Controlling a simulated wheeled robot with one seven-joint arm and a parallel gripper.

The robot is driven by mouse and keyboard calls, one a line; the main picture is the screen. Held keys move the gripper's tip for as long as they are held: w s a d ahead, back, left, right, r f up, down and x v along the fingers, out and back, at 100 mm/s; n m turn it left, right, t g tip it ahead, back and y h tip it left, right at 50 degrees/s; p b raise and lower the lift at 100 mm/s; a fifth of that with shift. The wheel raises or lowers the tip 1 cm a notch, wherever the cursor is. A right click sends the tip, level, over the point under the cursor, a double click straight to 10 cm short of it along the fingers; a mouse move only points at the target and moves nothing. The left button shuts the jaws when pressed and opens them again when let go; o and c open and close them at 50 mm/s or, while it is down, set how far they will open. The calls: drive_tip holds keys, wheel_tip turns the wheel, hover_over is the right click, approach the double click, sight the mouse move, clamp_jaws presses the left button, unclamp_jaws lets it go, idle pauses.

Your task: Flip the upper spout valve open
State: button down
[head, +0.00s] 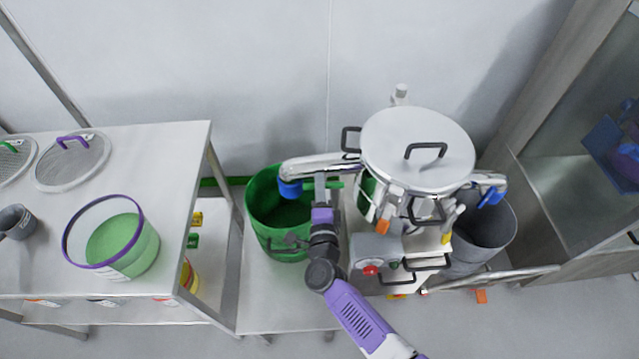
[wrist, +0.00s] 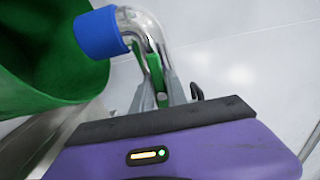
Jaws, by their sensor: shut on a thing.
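A steel machine (head: 415,150) with a round lid has a curved steel spout (head: 320,164) on its left side, also in the wrist view (wrist: 146,30). The spout ends in a blue tip (head: 290,188), large at the upper left of the wrist view (wrist: 101,33), over a green bucket. A green valve lever (wrist: 155,76) shows just below the spout; a bit of green also shows beside my fingers in the head view (head: 337,184). My gripper (head: 320,187) is under the spout, its fingers (wrist: 160,92) shut on the lever. The fingers partly hide the lever, so its exact angle is unclear.
The green bucket (head: 265,235) stands close left of my gripper. A second blue-tipped spout (head: 490,188) hangs over a grey bin (head: 487,245) at right. A control box with a red button (head: 370,270) is near my arm. A steel table (head: 180,150) stands left.

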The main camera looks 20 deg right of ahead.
idle(0.4)
drive_tip(key=c, duration=1.3)
unclamp_jaws()
drive_tip(key=v, duration=0.7)
drive_tip(key=shift+s+a, duration=0.15)
drive_tip(key=shift+s, duration=0.2)
